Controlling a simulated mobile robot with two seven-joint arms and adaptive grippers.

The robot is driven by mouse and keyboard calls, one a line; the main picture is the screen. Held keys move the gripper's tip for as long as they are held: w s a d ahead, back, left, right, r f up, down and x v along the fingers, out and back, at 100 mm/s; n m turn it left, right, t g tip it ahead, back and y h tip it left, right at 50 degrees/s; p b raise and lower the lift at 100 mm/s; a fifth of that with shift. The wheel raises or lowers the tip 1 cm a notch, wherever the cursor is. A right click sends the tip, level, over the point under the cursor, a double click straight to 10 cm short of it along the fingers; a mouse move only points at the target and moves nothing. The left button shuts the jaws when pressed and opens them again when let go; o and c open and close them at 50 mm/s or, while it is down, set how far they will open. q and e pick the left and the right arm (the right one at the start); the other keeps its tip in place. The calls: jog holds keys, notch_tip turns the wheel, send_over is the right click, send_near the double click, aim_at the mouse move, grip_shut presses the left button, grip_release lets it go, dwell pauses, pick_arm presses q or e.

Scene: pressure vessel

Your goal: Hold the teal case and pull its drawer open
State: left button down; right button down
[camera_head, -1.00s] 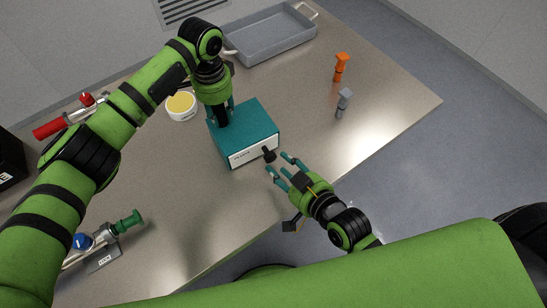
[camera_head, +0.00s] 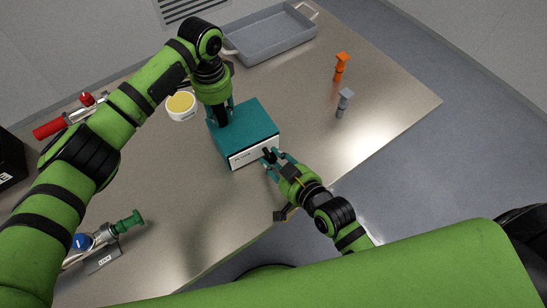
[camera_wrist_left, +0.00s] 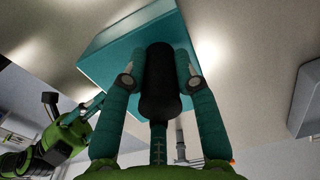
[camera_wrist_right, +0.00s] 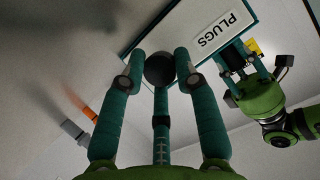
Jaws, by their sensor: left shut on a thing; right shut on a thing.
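The teal case (camera_head: 254,127) sits on the metal table with its white drawer front (camera_head: 252,156) facing me. In the right wrist view the drawer front (camera_wrist_right: 190,40) reads PLUGS. My left gripper (camera_head: 221,113) comes down from above and is shut on a black handle (camera_wrist_left: 159,80) on top of the case. My right gripper (camera_head: 272,158) is at the drawer front, its fingers shut around the round black drawer knob (camera_wrist_right: 160,69). The drawer front looks flush with the case. The left fingertips are partly hidden in the head view.
A grey tray (camera_head: 270,44) stands at the back. A white tub with a yellow top (camera_head: 181,105) is left of the case. Orange (camera_head: 341,66) and grey (camera_head: 344,102) plugs stand to the right. A valve with a green handle (camera_head: 128,222) lies at front left.

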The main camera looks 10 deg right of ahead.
jog(key=s+d, duration=0.1)
jog(key=s, duration=0.4)
jog(key=s+d, duration=0.1)
jog(key=s, duration=0.2)
jog(key=shift+s+d, duration=0.25)
jog(key=shift+d, duration=0.1)
jog(key=c, duration=1.2)
grip_release()
jog(key=v, duration=0.7)
jog(key=shift+s+r, duration=0.15)
